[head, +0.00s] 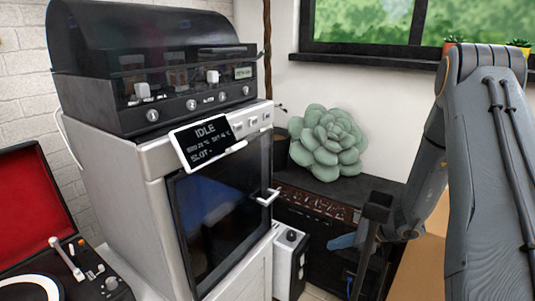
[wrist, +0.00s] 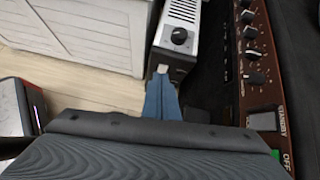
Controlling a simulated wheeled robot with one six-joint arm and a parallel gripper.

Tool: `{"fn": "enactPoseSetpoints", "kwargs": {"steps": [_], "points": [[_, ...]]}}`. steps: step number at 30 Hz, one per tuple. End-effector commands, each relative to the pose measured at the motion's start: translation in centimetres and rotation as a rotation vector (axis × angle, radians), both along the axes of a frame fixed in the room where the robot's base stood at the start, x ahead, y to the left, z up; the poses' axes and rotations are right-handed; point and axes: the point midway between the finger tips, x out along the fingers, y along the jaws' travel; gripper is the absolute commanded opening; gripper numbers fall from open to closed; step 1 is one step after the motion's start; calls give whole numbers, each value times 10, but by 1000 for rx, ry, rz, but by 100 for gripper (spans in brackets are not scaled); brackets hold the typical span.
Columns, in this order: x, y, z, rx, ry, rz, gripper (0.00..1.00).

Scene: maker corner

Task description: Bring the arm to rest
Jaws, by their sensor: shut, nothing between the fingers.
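My gripper (head: 342,241) shows at the right of the head view, at the end of my folded grey arm. Its blue fingers are together with nothing between them. In the wrist view the gripper (wrist: 161,95) points away over the floor, near a small grey box with a black knob (wrist: 178,42). I cannot tell whether the fingertips touch that box. The arm's large links cover much of the right side of the head view.
A white machine (head: 110,190) with a dark glass door and a tilted "IDLE" screen (head: 206,140) stands at centre-left. A green succulent (head: 328,143) sits on a dark amplifier with knobs (wrist: 252,55). A red-lined turntable (head: 30,215) is at left. Wooden floor (wrist: 85,85) shows below.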

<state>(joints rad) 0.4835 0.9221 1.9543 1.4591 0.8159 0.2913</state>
Motion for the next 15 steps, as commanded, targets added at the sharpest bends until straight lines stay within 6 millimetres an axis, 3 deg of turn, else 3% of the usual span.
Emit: {"fn": "enactPoseSetpoints", "kwargs": {"steps": [5,15], "points": [[5,42,45,-127,-113,256,0],[-21,110,116,-369,-323,725,0]]}}
